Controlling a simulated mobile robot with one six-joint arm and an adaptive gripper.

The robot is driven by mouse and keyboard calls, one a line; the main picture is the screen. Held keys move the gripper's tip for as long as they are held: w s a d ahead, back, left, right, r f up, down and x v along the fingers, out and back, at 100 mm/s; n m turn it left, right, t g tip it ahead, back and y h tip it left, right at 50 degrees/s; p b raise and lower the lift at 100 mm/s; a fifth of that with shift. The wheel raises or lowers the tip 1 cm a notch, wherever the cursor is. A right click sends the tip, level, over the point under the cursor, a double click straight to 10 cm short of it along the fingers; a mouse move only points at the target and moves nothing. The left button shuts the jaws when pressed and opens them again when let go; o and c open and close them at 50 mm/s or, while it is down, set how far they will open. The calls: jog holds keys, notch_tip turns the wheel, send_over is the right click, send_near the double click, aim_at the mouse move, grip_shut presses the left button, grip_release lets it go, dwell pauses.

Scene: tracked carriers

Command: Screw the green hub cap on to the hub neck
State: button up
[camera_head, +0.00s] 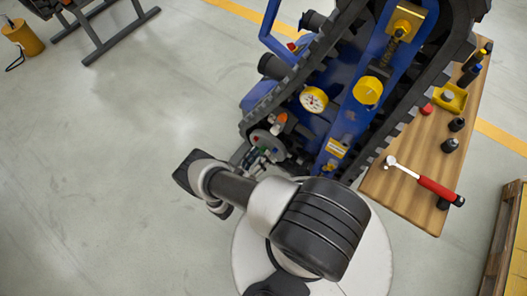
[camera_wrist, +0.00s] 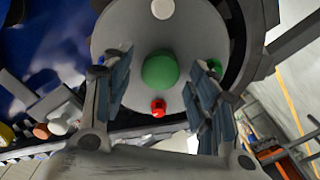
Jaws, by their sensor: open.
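The green hub cap (camera_wrist: 160,70) shows in the wrist view as a round green dome at the middle of a pale grey disc (camera_wrist: 118,25), the hub face. My gripper (camera_wrist: 160,64) is open, with one finger to each side of the cap and a visible gap on both sides. The hub neck is not visible; the cap hides the disc's centre, so I cannot tell how it is seated. In the head view my gripper (camera_head: 264,158) is at the lower left of the blue tracked carrier (camera_head: 355,115), close to the hub, and mostly hides it.
A small red knob (camera_wrist: 158,108), a white knob (camera_wrist: 162,9) and a smaller green part (camera_wrist: 215,66) sit around the disc. The black track (camera_head: 405,120) stands close by. A wooden bench (camera_head: 405,200) with a red-handled ratchet (camera_head: 437,188) is at right.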

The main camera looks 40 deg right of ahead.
jog(key=n+b, duration=0.3)
jog(key=n, duration=0.7)
jog(key=shift+b, duration=0.4)
jog(key=n, duration=0.4)
jog(key=shift+n, duration=0.4)
jog(key=n, duration=1.4)
jog(key=shift+c, duration=0.5)
